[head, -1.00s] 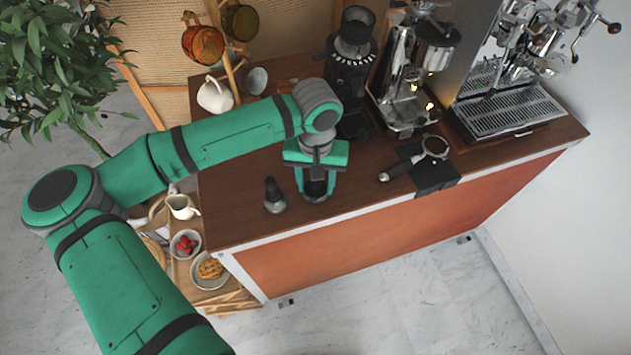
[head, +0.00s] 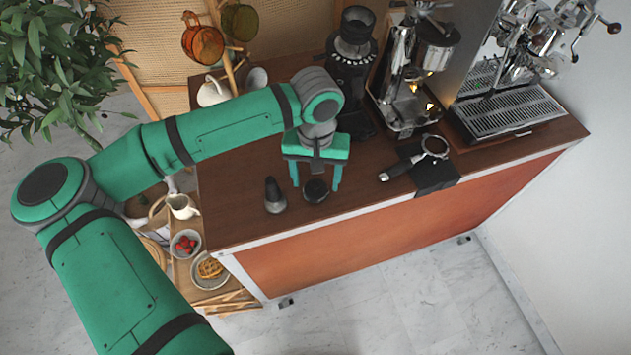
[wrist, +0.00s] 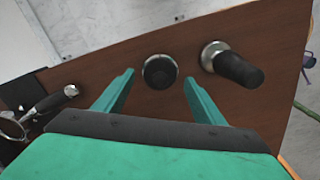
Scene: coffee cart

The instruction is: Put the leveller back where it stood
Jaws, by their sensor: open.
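The leveller (head: 316,191) is a short, dark, round puck with a metallic rim, standing on the brown wooden counter near its front edge. In the wrist view the leveller (wrist: 160,71) shows from above, beyond and between my fingertips. My gripper (head: 315,181) is open and empty, with its fingers pointing down just above and behind the leveller. In the wrist view both fingers of my gripper (wrist: 159,77) are spread wide, apart from the leveller.
A tamper with a dark handle (head: 273,194) stands just left of the leveller. A grinder (head: 352,65) and espresso machine (head: 505,90) stand behind.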

